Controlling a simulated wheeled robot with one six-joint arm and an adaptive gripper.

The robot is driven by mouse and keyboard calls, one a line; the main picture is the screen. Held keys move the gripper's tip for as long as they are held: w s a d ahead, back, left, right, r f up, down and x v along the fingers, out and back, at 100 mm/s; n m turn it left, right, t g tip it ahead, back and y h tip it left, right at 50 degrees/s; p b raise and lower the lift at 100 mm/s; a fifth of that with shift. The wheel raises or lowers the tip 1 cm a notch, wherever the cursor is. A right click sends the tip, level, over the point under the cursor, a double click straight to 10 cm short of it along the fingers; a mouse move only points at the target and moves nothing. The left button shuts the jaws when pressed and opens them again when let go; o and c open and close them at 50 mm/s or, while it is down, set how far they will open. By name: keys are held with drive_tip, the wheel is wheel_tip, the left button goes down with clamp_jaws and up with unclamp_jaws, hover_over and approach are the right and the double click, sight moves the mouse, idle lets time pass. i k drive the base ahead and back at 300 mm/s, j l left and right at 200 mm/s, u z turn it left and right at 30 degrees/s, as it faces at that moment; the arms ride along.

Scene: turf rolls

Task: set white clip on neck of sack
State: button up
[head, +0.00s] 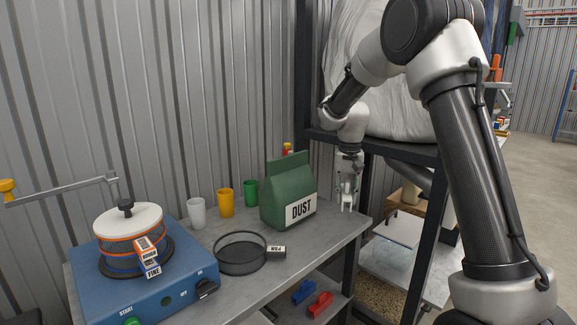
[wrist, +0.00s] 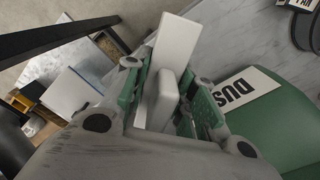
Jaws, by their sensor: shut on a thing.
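My gripper (head: 347,192) is above the right end of the bench, pointing down. It is shut on the white clip (wrist: 175,50), a flat pale piece between the green-lined fingers in the wrist view. A green sack labelled DUST (head: 288,190) stands upright on the bench just left of my gripper, its top narrowed to a ridge. The clip is apart from the sack's top. In the wrist view the sack (wrist: 285,125) is at the lower right. A large pale sack (head: 375,85) rests on the dark stand behind my arm.
A blue machine (head: 180,290) with a round sieve stack is at the left. White (head: 197,213), orange (head: 226,203) and green (head: 251,193) cups and a round pan (head: 240,254) are left of the sack. Blue (head: 303,291) and red (head: 320,305) clips lie on the lower shelf.

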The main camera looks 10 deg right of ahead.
sight(288, 164)
drive_tip(key=i+l+u, duration=0.2)
drive_tip(key=l, duration=0.25)
drive_tip(key=i+l+u, duration=0.2)
drive_tip(key=l, duration=0.25)
drive_tip(key=l+u, duration=0.2)
drive_tip(key=l, duration=0.25)
drive_tip(key=i+l+u, duration=0.2)
drive_tip(key=l, duration=0.35)
drive_tip(key=k+j, duration=0.05)
